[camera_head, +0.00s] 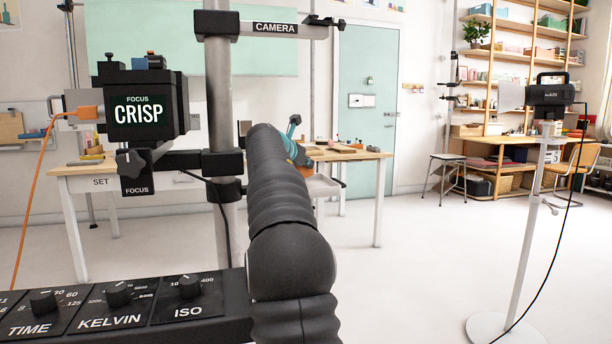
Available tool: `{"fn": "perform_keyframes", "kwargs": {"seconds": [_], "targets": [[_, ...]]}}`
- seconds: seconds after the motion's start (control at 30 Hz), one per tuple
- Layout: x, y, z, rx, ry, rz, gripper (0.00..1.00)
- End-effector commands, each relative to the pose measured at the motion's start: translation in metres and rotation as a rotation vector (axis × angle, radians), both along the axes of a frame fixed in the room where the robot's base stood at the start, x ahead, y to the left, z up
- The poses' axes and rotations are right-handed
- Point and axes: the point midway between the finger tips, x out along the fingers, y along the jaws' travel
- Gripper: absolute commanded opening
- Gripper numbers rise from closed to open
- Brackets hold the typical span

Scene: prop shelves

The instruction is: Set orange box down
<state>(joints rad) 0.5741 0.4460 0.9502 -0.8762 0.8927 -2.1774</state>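My dark ribbed arm reaches forward from the bottom centre towards the wooden table (370,155). At its far end, a teal and dark part that looks like my gripper (297,150) shows past the arm's bend, small and partly hidden. A small orange patch (305,171) shows just below it, by the table's front edge. It may be the orange box, but most of it is hidden. I cannot see the fingertips, or whether they touch the orange thing. I cannot tell whether it is held or resting on something.
A camera stand with a "CRISP" display box (147,106) and a dial panel (120,305) stand close in front at left. Behind are a stool (446,160), an orange chair (580,155) and shelves (512,52). The middle-right floor is clear.

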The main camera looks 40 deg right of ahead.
Motion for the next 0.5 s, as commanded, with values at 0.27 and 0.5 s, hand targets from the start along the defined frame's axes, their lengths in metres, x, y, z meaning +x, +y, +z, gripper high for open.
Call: {"fn": "perform_keyframes", "kwargs": {"seconds": [0.27, 0.5], "targets": [[-0.001, 0.000, -0.031, 0.000, 0.001, 0.002, 0.00], [0.000, 0.000, -0.033, 0.000, 0.000, 0.001, 0.00]]}}
